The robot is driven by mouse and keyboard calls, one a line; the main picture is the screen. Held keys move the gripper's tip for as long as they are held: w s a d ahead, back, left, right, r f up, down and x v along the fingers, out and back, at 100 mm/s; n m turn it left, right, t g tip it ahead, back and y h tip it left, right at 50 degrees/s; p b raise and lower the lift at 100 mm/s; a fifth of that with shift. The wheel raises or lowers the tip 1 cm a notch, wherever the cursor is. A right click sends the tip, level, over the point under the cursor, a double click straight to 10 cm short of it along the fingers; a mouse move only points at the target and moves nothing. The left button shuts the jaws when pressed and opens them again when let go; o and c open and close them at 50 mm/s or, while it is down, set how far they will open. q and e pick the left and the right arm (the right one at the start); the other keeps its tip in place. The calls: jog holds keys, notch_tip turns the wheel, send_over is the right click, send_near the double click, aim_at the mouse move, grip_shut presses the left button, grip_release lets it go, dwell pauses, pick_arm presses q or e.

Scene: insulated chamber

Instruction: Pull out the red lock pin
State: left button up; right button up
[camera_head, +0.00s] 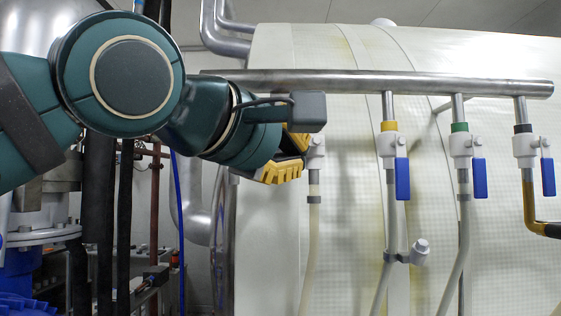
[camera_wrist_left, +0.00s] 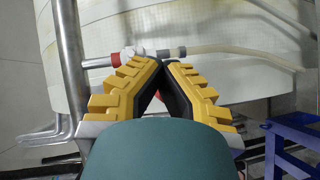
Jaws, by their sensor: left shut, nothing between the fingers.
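My left gripper (camera_head: 298,162) comes in from the left in the head view, in front of the leftmost valve (camera_head: 315,150) under the steel pipe. In the left wrist view its yellow fingers (camera_wrist_left: 163,64) meet at the tips, shut and empty. The white valve (camera_wrist_left: 140,52) shows just beyond the tips there, with a red part (camera_wrist_left: 127,55) around its pipe end. I cannot tell whether either red part is the lock pin. In the head view the gripper hides most of this valve.
A steel pipe (camera_head: 430,80) runs across the white tank (camera_head: 345,170). Three more valves with blue handles (camera_head: 402,178) hang to the right, with yellow, green and black bands. Hoses (camera_head: 310,240) hang below. Dark vertical pipes (camera_head: 100,220) stand at the left.

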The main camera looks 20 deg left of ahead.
pick_arm(q)
jog(key=o, duration=0.3)
jog(key=shift+s, duration=0.1)
